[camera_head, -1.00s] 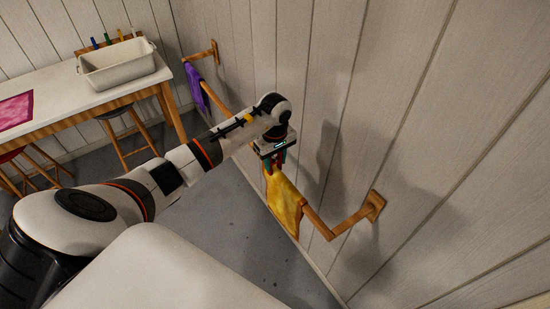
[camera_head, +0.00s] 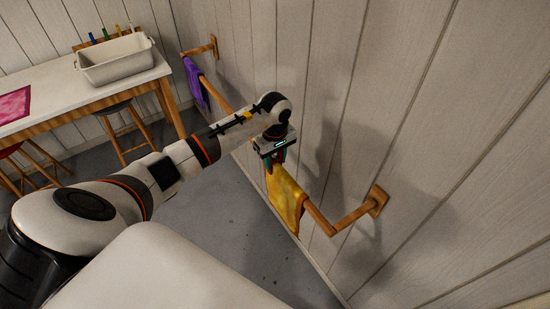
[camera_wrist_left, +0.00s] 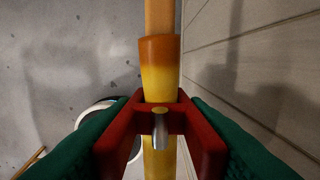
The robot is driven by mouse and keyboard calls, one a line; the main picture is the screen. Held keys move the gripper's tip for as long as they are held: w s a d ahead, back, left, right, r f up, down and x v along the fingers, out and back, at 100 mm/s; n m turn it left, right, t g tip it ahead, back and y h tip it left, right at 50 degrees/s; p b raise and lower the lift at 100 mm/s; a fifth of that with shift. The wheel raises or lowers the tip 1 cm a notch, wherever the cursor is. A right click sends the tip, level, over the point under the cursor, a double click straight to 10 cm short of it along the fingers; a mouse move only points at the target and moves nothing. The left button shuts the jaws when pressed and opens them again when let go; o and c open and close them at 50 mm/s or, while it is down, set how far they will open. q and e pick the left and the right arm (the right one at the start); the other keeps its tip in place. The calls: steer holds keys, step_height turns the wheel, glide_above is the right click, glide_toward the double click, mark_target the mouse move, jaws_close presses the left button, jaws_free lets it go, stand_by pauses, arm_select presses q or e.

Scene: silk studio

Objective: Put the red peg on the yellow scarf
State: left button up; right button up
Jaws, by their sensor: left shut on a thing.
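The yellow scarf (camera_head: 287,198) hangs over a wooden rail on the wall. It also shows in the left wrist view (camera_wrist_left: 160,75), wrapped over the rail with an orange edge. My left gripper (camera_head: 275,163) is at the scarf's far end, close above the rail. In the left wrist view its green fingers (camera_wrist_left: 160,140) are shut on the red peg (camera_wrist_left: 205,140), which has a metal spring in its middle. The peg's two arms lie on either side of the scarf-covered rail. I cannot tell whether the peg grips the cloth. My right gripper is out of view.
The wooden rail (camera_head: 320,220) runs along the panelled wall, with a bracket (camera_head: 377,200) at its near end. A purple scarf (camera_head: 195,80) hangs at its far end. A white table (camera_head: 75,95) with a basin (camera_head: 115,62) stands at the back left, with stools below.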

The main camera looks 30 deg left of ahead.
arm_select(q)
steer(key=shift+f+b, duration=0.35)
steer(key=shift+b, duration=0.1)
stand_by(0.3)
steer(key=o, duration=1)
steer(key=shift+o, duration=0.2)
steer(key=shift+r, duration=0.1)
step_height(320, 180, up, 12)
steer(key=b, duration=0.2)
